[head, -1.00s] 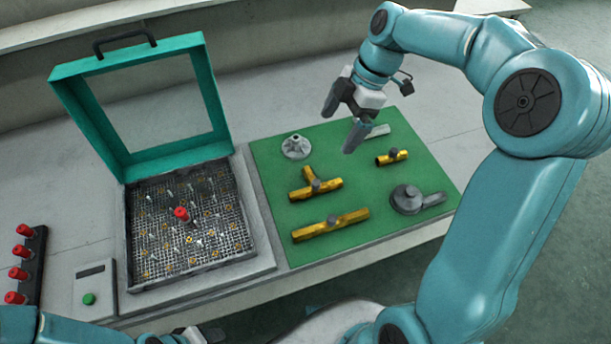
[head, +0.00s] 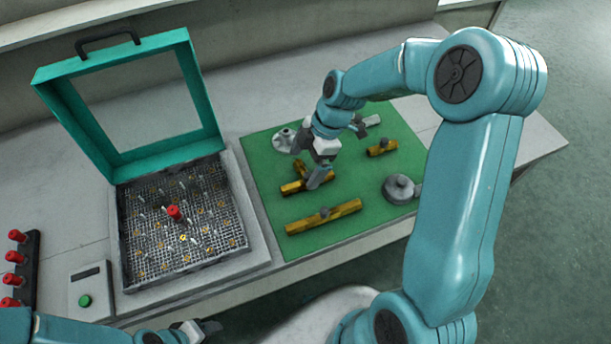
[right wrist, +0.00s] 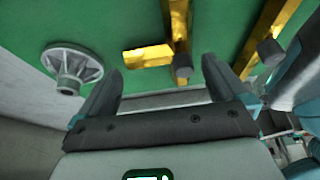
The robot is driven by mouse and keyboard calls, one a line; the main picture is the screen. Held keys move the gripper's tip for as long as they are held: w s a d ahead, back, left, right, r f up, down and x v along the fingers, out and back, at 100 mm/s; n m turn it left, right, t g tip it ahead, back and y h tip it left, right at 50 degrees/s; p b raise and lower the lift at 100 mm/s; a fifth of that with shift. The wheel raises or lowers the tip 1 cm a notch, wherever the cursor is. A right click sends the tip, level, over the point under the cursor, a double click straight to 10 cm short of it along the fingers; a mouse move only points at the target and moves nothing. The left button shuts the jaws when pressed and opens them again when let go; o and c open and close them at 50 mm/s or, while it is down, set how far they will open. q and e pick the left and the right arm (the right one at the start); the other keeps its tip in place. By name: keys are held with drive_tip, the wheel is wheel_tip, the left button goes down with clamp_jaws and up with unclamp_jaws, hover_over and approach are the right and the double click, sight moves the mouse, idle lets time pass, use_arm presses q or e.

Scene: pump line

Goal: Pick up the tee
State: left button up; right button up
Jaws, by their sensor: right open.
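The tee (head: 292,188) is a brass T-shaped fitting with a grey knob, lying on the green mat. My right gripper (head: 307,160) is over it in the head view, open and empty, and partly hides it. In the right wrist view the tee (right wrist: 148,55) shows beyond and between the open fingertips (right wrist: 160,68), its branch pointing left. It appears apart from the fingers. My left gripper (head: 207,329) is low at the bottom edge of the head view, away from the mat; its jaw opening is unclear.
A long brass bar (head: 340,212), a short brass piece (head: 381,148), a grey flanged part (head: 285,140) and a grey round part (head: 397,187) lie around the tee on the mat (head: 270,205). A teal-lidded grid tray (head: 130,260) stands open to the left.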

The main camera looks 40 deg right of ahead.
drive_tip(key=shift+x, duration=0.85)
drive_tip(key=shift+a+f, duration=0.1)
drive_tip(key=c, duration=1)
drive_tip(key=shift+c, duration=0.2)
